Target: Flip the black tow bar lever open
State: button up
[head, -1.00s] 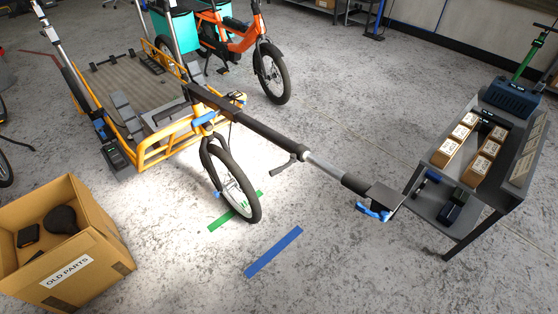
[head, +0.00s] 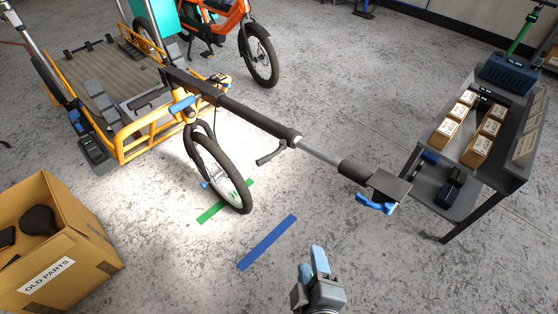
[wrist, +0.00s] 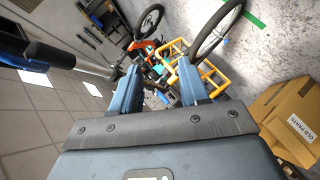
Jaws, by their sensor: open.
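The tow bar (head: 252,118) runs from the yellow cargo bike (head: 150,130) to a dark coupling plate (head: 388,186) at the right in the head view. The black lever (head: 270,156) hangs below the bar, near where its dark sleeve meets the silver tube. A blue handle (head: 375,204) sits under the coupling end. My gripper (head: 319,258) is low in the head view, in front of the bar and apart from it. In the wrist view its two blue fingers (wrist: 158,85) are spread with nothing between them. The bar (wrist: 50,58) crosses the upper left there; I cannot clearly make out the lever.
A metal cart (head: 470,165) with small boxes stands at the right. An open cardboard box (head: 90,255) marked OLD PARTS is at the lower left. An orange bike (head: 225,20) stands behind. The floor around the blue strip (head: 267,243) is clear.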

jog(key=w+a+r+n+t+h+b, duration=0.2)
jog(key=w+a+r+n, duration=0.1)
jog(key=w+a, duration=0.5)
jog(key=n+t+h, duration=0.1)
jog(key=t, duration=0.1)
send_near(264, 163)
jog(key=w, duration=0.5)
jog(key=w+d, duration=0.1)
jog(key=w, duration=0.4)
jog(key=shift+w+d+f, duration=0.25)
jog(key=shift+w+f, duration=0.05)
jog(key=shift+f, duration=0.05)
grip_shut()
